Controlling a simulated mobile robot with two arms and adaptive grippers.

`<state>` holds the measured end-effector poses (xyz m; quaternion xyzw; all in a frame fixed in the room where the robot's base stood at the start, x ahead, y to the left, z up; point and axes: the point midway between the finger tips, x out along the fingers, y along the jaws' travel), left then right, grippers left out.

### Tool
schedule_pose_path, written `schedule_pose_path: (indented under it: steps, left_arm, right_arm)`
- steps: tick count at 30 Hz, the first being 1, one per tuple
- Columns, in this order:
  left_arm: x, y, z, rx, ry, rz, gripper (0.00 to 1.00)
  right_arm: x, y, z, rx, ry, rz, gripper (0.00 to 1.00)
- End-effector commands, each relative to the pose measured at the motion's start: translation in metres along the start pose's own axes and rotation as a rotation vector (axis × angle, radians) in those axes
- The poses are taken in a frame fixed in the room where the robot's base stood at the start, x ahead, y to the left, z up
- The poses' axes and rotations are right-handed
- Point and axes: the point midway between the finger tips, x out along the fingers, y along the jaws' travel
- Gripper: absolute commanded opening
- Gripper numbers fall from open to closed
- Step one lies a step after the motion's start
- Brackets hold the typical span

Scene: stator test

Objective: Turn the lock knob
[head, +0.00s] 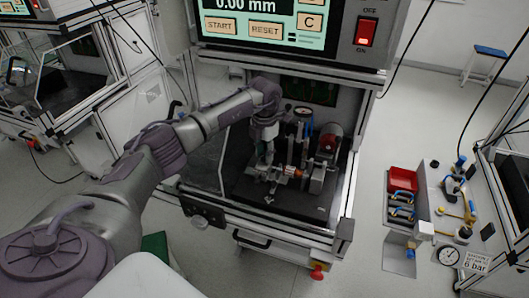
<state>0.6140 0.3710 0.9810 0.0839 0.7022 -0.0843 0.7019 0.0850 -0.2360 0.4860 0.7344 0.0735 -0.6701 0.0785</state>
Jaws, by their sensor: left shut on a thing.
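My left arm reaches in from the left, into the open test station. My left gripper (267,160) points down at the left side of the metal fixture (285,172) and is shut on a small part there, which appears to be the lock knob. The knob itself is mostly hidden by the fingers and too small to make out clearly. An orange-marked shaft piece (297,173) lies just right of the gripper. My right gripper is out of view.
The screen panel (265,25) with a red switch (366,31) overhangs the station.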

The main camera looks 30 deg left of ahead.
Motion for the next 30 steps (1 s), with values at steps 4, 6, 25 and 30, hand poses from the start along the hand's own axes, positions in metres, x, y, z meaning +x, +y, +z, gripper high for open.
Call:
schedule_pose_path:
  steps: [4,6,25,30]
  left_arm:
    - [-0.0003,0.0007,-0.0003,-0.098,0.001,0.002,0.00]
    - [-0.0003,0.0008,-0.0003,-0.156,0.001,0.002,0.00]
    - [-0.0014,0.0006,-0.0001,-0.752,0.000,0.001,0.00]
    - [-0.0017,0.0005,0.0000,-0.914,0.000,0.000,0.00]
  right_arm:
    - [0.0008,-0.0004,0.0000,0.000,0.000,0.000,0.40]
    - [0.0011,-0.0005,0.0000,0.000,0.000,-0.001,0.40]
    - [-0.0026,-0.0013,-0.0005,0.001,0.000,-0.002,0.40]
    - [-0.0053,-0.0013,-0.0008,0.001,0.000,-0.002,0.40]
